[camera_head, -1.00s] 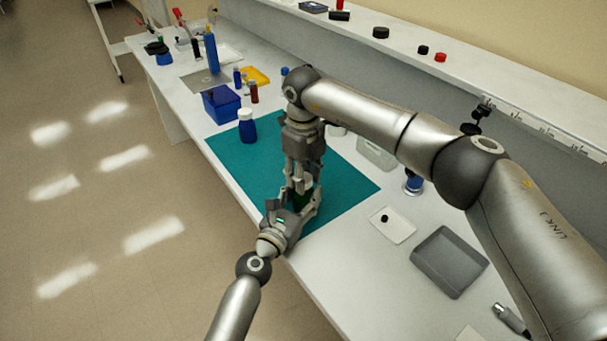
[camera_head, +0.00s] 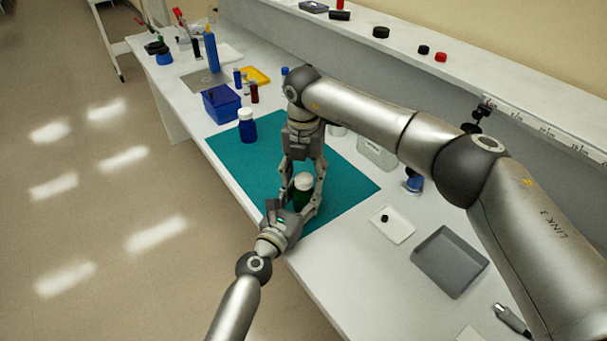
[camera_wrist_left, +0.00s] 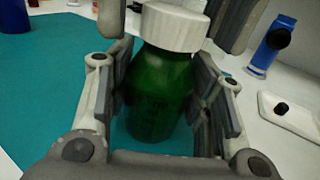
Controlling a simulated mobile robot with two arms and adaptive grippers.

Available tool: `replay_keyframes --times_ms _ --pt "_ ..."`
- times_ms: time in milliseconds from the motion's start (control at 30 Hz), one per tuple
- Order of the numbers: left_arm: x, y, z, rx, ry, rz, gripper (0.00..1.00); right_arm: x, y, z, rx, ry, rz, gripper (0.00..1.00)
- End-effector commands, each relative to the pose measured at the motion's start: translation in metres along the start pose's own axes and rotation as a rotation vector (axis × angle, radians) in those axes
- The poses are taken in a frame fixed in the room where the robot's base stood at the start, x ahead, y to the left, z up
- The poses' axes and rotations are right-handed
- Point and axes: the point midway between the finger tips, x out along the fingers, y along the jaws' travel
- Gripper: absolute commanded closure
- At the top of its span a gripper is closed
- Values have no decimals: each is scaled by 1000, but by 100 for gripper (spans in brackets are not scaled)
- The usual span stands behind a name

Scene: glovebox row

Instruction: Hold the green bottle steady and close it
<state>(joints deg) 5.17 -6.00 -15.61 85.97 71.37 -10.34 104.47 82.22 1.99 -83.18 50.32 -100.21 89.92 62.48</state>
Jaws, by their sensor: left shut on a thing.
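The green bottle (camera_head: 300,200) stands upright near the front edge of the teal mat (camera_head: 265,175). A white cap (camera_head: 303,181) sits on its mouth. The left wrist view shows the bottle (camera_wrist_left: 158,95) and the cap (camera_wrist_left: 174,27) close up. Whether the cap is fully tight I cannot tell. My left gripper (camera_head: 294,212) comes from the front and is shut on the bottle's body, one pad on each side. My right gripper (camera_head: 304,180) reaches down from above. Its fingers are spread on both sides of the cap, with gaps to it.
A blue bottle with a white cap (camera_head: 247,128) stands at the mat's far left. Behind it are a blue box (camera_head: 221,104) and a yellow tray (camera_head: 257,76). At right lie a small white tray (camera_head: 398,231) and a grey tray (camera_head: 431,276). A shelf runs along the back.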

Motion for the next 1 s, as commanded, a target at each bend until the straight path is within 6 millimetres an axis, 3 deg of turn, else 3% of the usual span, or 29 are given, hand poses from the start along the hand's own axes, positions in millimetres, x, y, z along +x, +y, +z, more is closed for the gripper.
replay_keyframes --times_ms 333,700,1000 --pt "0 0 0 -1 0 1 100 -4 0 0 -2 1 -1 43" --pt "0 0 0 -1 0 1 100 -44 0 0 -2 1 -1 43" --pt "0 0 0 -1 0 1 100 -45 0 0 -6 2 -1 45"
